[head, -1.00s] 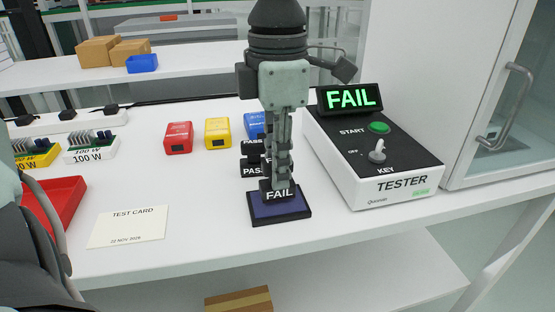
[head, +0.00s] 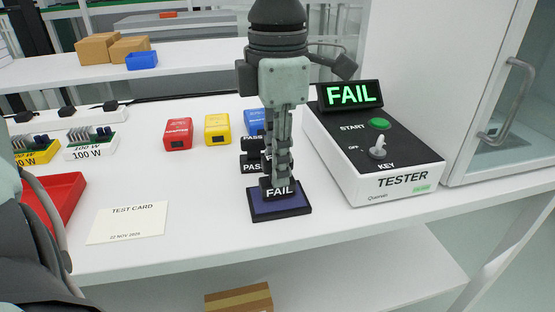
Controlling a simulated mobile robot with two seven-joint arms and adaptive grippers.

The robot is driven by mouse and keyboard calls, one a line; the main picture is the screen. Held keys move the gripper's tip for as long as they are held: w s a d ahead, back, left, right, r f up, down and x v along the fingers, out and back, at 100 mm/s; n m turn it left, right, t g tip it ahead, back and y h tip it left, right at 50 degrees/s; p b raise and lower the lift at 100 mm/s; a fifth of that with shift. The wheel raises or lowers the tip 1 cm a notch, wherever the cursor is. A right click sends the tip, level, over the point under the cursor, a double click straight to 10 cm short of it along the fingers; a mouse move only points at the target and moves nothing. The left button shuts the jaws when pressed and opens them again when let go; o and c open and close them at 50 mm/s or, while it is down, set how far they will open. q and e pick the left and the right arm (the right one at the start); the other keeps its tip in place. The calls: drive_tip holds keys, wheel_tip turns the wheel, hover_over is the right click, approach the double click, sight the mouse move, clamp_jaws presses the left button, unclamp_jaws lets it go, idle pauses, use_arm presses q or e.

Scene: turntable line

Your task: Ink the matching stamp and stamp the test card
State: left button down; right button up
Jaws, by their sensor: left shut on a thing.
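My left gripper (head: 279,172) points straight down and is shut on the FAIL stamp (head: 279,191), a dark block with a white FAIL label. The stamp is upright over the dark blue ink pad (head: 267,208) and appears to rest on it. Its underside is hidden. PASS stamps (head: 252,163) stand just behind, partly covered by the gripper. The cream test card (head: 127,223) lies flat at the left with a printed title and date and no visible stamp mark. The tester (head: 385,175) at the right shows FAIL in green on its display (head: 351,95). My right gripper is out of view.
Red (head: 178,134), yellow (head: 217,129) and blue (head: 254,121) boxes stand behind the stamps. A red tray (head: 62,197) and 100 W units (head: 91,145) are at the left. The table (head: 190,215) is clear between card and pad. A cabinet (head: 480,90) stands behind the tester.

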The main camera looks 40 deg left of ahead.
use_arm(q)
drive_tip(key=shift+f+b, duration=0.45)
drive_tip(key=shift+b, duration=0.25)
idle(1.7)
drive_tip(key=shift+r, duration=0.1)
drive_tip(key=shift+r+p, duration=2.15)
drive_tip(key=shift+r, duration=1.35)
